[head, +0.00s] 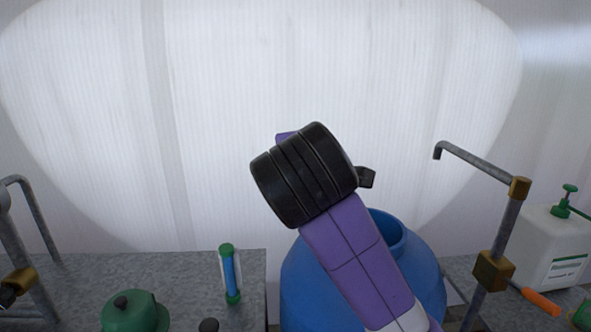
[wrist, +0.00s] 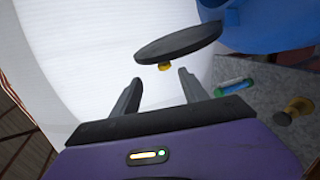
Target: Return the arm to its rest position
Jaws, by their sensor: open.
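My purple arm with its thick black joint reaches up across the middle of the head view, in front of a blue barrel (head: 312,290). My gripper (wrist: 160,75) shows in the wrist view with its two dark fingers apart and nothing held between them. In the head view I cannot make out the fingers; only a small black part shows at the right of the black joint. A dark disc (wrist: 180,42) with a small yellow knob appears just beyond the fingertips, apart from them as far as I can tell.
A grey bench (head: 185,285) at left holds a green domed object (head: 135,312) and a green-capped tube (head: 230,275). At right stand a bent metal pipe (head: 478,161), a white pump bottle (head: 552,245) and an orange-handled tool (head: 540,301). The space above the bench is mostly clear.

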